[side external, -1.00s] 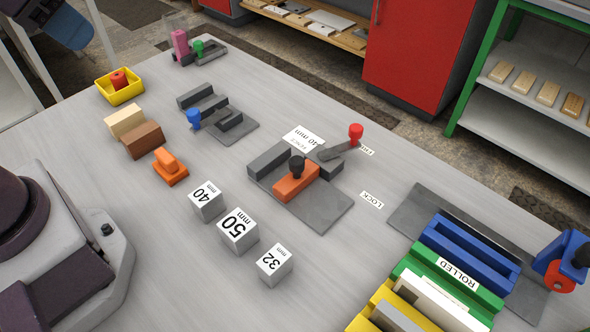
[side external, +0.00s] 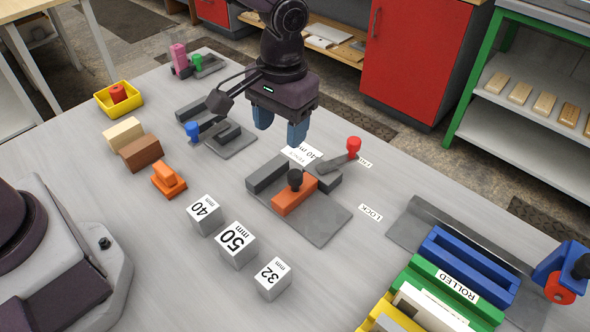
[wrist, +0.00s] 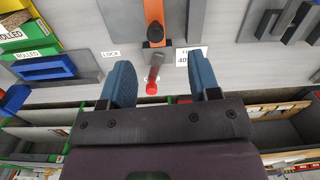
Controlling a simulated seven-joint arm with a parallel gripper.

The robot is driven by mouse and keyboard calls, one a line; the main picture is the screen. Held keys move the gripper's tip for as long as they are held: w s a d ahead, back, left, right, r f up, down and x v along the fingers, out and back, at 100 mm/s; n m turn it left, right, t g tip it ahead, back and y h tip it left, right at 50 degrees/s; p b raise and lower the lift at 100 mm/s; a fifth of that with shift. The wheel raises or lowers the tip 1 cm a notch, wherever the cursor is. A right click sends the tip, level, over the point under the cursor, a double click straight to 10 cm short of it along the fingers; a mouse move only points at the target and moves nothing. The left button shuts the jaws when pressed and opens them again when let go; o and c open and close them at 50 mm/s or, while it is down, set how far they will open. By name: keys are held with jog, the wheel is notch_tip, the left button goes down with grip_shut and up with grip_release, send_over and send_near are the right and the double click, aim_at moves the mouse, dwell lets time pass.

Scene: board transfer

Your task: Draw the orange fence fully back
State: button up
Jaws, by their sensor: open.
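The orange fence (side external: 293,197) with a black knob (side external: 295,178) sits on a grey plate (side external: 322,222), between dark grey blocks. In the wrist view the orange fence (wrist: 154,14) shows at the top, partly cut off. A grey lever with a red knob (side external: 353,146) lies on the plate's far right side; the red knob (wrist: 151,87) also shows between my fingers in the wrist view. My gripper (side external: 281,135) is open and empty, with blue fingers, above the table behind the fence. In the wrist view my gripper's fingers (wrist: 163,85) are spread apart.
White blocks marked 40 (side external: 204,214), 50 (side external: 236,245) and 32 (side external: 272,279) stand in front of the plate. A grey fixture with a blue knob (side external: 192,130) is at left. Coloured racks (side external: 455,275) stand at right. A LOCK label (side external: 370,212) lies beside the plate.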

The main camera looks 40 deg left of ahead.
aim_at(295, 173)
jog(key=shift+n+t, duration=0.3)
jog(key=shift+n, duration=0.6)
jog(key=f, duration=0.4)
jog(key=w+f, duration=0.1)
jog(key=f, duration=0.3)
jog(key=w+f, duration=0.1)
jog(key=f, duration=0.3)
jog(key=shift+w+d+f, duration=0.1)
jog(key=shift+w+d, duration=0.1)
jog(key=shift+d, duration=0.2)
